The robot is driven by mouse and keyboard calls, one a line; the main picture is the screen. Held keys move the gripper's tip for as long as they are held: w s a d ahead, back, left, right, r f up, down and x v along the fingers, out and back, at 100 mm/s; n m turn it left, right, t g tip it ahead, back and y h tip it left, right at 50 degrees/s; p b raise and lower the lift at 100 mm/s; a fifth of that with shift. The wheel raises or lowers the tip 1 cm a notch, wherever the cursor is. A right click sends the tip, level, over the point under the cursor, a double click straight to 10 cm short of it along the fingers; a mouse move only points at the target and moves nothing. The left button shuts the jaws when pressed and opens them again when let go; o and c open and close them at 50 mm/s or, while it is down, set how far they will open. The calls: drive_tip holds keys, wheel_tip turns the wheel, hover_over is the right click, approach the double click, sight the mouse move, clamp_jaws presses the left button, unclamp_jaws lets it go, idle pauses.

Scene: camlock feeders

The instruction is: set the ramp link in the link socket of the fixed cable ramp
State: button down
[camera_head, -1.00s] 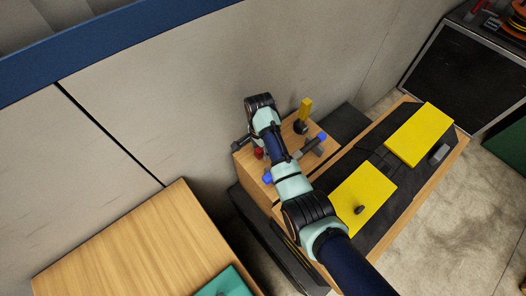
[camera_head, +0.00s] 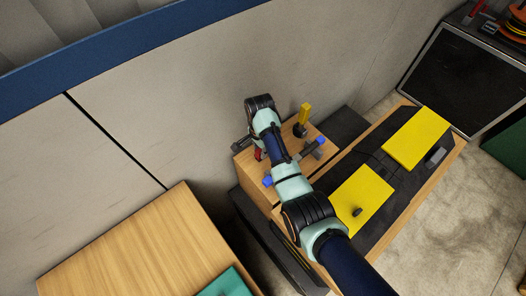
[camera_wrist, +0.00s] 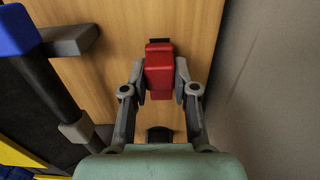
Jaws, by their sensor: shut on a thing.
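My gripper (camera_wrist: 160,82) is shut on a red block (camera_wrist: 158,70) above a wooden surface in the wrist view. The red block also shows in the head view (camera_head: 258,154), beside my wrist. I cannot tell for certain whether it is the ramp link, or whether it touches the wood. The cable ramp, a black base with yellow lids (camera_head: 418,138) (camera_head: 362,198), lies on a wooden bench to the right of my arm. Its link socket cannot be made out clearly. My arm hides part of the ramp's near side and of the wooden stand.
The wooden stand (camera_head: 243,162) carries a grey bar with a blue end (camera_wrist: 14,30) and a yellow upright handle (camera_head: 304,113). A grey wall stands close behind it. A separate wooden table (camera_head: 130,240) is at lower left. A small grey piece (camera_head: 436,156) lies on the ramp's right edge.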

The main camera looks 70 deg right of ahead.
drive_tip(key=shift+r+p, duration=2.6)
drive_tip(key=shift+p, duration=0.25)
drive_tip(key=shift+f, duration=0.15)
